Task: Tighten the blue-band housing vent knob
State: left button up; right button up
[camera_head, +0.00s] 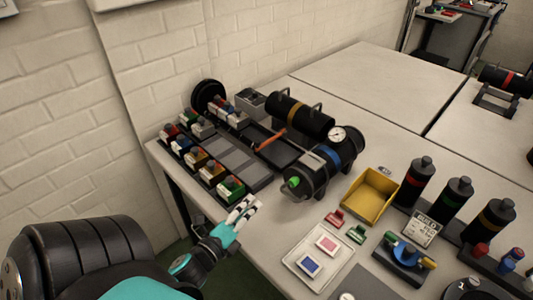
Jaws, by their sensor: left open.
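The blue-band housing (349,148) is a black cylinder lying on the table, with a round white gauge (337,133) on top. A small green knob (294,182) sits on its near left end; I cannot tell how tight it is. My left gripper (245,207) has pale fingers and a teal body. It is open and empty at the table's front edge, left of and a little nearer than the green knob, apart from it. My right gripper is not in view.
A rack of small coloured blocks (230,188) stands left. A yellow bin (371,193), a white tray (318,250) and upright black bottles (452,200) stand right. The far table (370,75) is largely clear.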

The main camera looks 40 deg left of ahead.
pick_arm(q)
jog(key=d+f+n+g, duration=0.1)
jog(key=n+g, duration=0.1)
jog(key=n, duration=0.2)
jog(key=s+d+f+n+g, duration=0.1)
jog(key=d+f+n+g, duration=0.1)
jog(key=n, duration=0.3)
jog(key=s+d+f+n+g, duration=0.1)
jog(key=d+n+g, duration=0.1)
jog(key=n+g, duration=0.1)
jog(key=shift+s+d+f+n+y, duration=0.1)
jog(key=shift+n+y, duration=0.1)
jog(key=shift+n, duration=0.25)
jog(key=shift+s+d+f+n+y, duration=0.1)
jog(key=shift+n+y, duration=0.1)
jog(key=shift+n, duration=0.25)
jog(key=s+d+f+n+g+h, duration=0.2)
jog(key=s+d+n+g+h, duration=0.15)
jog(key=s+d+g, duration=0.35)
notch_tip(320, 180, down, 8)
jog(key=d+n+b, duration=0.1)
jog(key=d, duration=0.2)
jog(key=shift+s, duration=0.2)
jog(key=shift+n, duration=0.25)
